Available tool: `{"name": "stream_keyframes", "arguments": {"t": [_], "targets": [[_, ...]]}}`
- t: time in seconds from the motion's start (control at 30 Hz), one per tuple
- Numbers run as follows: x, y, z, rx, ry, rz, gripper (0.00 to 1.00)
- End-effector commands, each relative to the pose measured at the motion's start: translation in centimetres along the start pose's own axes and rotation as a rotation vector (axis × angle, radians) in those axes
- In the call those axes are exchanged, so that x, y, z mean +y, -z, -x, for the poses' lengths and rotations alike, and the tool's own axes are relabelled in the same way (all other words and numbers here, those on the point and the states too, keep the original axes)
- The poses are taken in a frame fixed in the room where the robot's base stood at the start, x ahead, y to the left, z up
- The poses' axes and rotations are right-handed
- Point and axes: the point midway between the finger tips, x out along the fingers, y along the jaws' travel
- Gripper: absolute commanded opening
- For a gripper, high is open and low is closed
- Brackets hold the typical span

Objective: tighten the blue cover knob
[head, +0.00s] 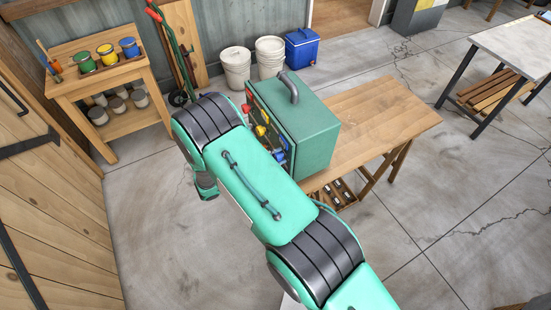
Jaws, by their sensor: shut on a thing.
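The green box (318,128) with a grey handle on top stands on the wooden table (385,115). Its left face carries red (246,109), yellow (260,130) and blue (279,156) parts in a row. The blue part, which looks like the blue cover knob, is nearest to me and partly covered by my arm. I cannot tell how far it is turned. My green arm crosses the middle of the head view in front of that face.
A wooden stand (115,77) with coloured cans is at the back left. White buckets (236,67), a blue cooler (302,48) and a hand truck (172,50) stand at the back. Open floor (150,235) lies left of my arm. Another table (515,45) is at the right.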

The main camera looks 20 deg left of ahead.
Motion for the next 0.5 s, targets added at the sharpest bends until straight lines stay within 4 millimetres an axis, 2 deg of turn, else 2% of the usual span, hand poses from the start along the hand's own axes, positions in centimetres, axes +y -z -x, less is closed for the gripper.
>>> {"name": "stream_keyframes", "arguments": {"t": [0.5], "targets": [[-0.12,0.42,0.05,-0.001,0.0,-0.395,0.07]]}}
